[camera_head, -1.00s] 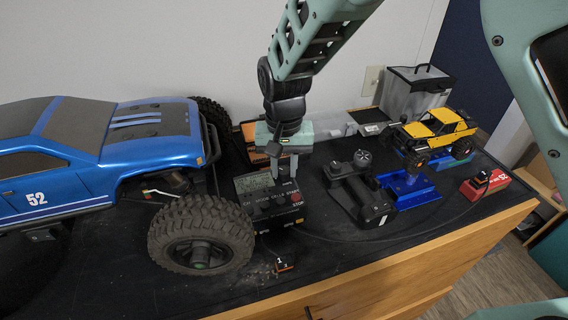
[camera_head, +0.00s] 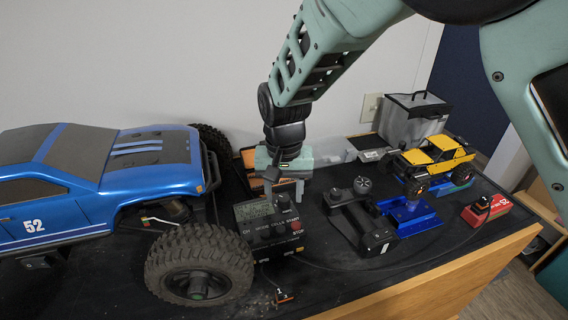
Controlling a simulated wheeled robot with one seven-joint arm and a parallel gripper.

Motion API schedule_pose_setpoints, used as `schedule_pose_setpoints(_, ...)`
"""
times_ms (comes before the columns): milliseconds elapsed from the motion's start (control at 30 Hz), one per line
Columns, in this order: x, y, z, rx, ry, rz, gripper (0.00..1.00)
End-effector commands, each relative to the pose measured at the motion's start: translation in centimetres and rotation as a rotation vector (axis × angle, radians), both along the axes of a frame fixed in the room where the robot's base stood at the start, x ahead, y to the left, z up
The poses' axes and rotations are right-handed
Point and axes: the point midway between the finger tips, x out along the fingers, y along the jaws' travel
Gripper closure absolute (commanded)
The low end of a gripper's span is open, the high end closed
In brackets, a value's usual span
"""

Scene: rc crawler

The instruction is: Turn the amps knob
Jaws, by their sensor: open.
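The black charger box (camera_head: 262,236) stands on the dark mat just right of the blue truck's front wheel. It has a small grey display, a row of labelled buttons and a red STOP marking. A dark round knob (camera_head: 283,202) sits at its upper right; its label is too small to read. My gripper (camera_head: 284,190) points down at the back right of the charger, with its fingers open close above and around the knob. I cannot tell whether a finger touches the knob. My gripper hides part of the charger's back edge.
The large blue truck (camera_head: 100,165) and its tyre (camera_head: 200,265) crowd the left. A black transmitter (camera_head: 360,220), blue stand (camera_head: 410,212), yellow crawler (camera_head: 435,160) and red box (camera_head: 485,210) stand to the right. A cable runs across the mat in front.

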Motion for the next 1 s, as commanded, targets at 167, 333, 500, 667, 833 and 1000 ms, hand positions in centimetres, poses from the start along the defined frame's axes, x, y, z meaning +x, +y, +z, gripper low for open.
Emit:
schedule_pose_setpoints(167,0.1,0.1,3.0,0.005,-0.006,0.001,0.53)
schedule_pose_setpoints(333,0.1,0.1,7.0,0.007,-0.007,0.0,0.53)
schedule_pose_setpoints(500,0.1,0.0,11.0,0.005,-0.007,0.0,0.53)
schedule_pose_setpoints(667,0.1,0.0,14.1,0.003,-0.005,0.0,0.53)
schedule_pose_setpoints(833,0.1,0.0,16.1,0.003,-0.004,0.0,0.53)
schedule_pose_setpoints(1000,0.0,0.0,16.7,0.001,-0.002,-0.001,0.53)
